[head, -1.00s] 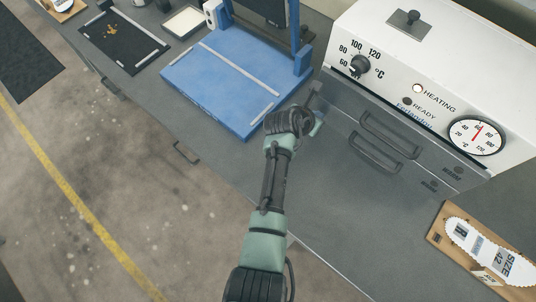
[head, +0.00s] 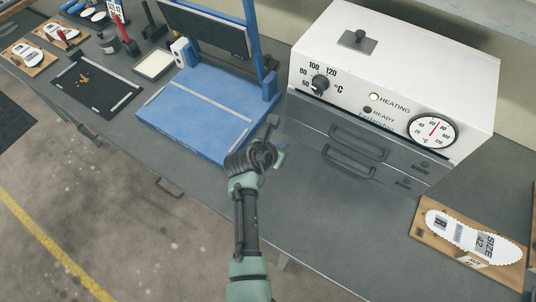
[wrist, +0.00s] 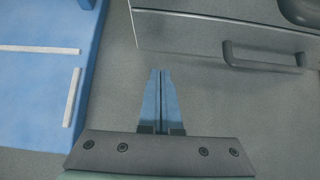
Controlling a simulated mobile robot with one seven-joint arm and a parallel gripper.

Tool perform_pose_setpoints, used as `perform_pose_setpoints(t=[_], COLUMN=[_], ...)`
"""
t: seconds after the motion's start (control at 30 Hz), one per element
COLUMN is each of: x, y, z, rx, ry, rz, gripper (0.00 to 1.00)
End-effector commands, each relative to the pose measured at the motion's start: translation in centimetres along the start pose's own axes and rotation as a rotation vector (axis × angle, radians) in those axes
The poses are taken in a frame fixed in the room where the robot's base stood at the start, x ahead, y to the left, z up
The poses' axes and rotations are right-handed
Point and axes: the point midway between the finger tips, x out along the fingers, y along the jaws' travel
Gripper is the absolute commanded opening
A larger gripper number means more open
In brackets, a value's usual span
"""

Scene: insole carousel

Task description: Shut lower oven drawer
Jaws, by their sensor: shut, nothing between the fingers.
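The white oven (head: 395,75) stands on the bench with two grey drawers, one above the other, under its control panel. The lower drawer (head: 318,158) has a dark bar handle (head: 349,162); the upper handle (head: 360,140) is just above it. The lower drawer shows no clear gap, and I cannot tell whether it stands out slightly. My gripper (head: 281,153) is near the oven's front left corner. In the wrist view my gripper's fingers (wrist: 160,74) are together and empty over the bench, below and left of a drawer handle (wrist: 264,60). They look apart from the drawer front (wrist: 205,38).
A blue press (head: 205,110) stands left of the oven. A wooden board with a white size 42 insole (head: 470,237) lies at the right. A black mat (head: 97,85) and small tools lie at the far left. The bench (head: 330,235) before the oven is clear.

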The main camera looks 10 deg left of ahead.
Motion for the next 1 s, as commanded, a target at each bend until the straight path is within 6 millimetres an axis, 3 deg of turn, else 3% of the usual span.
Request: perform_pose_setpoints(t=[0.3, 0.5, 0.9, 1.0], x=[-5.1, -7.3, -8.1, -8.4], y=[0.1, 0.1, 0.1, 0.3], z=[-0.2, -0.3, -0.2, 1.1], rx=[-0.002, -0.003, 0.000, 0.062], ry=[0.003, 0.004, 0.004, -0.018], rz=[0.002, 0.002, 0.001, 0.021], gripper=[0.00, 0.00, 0.00, 0.00])
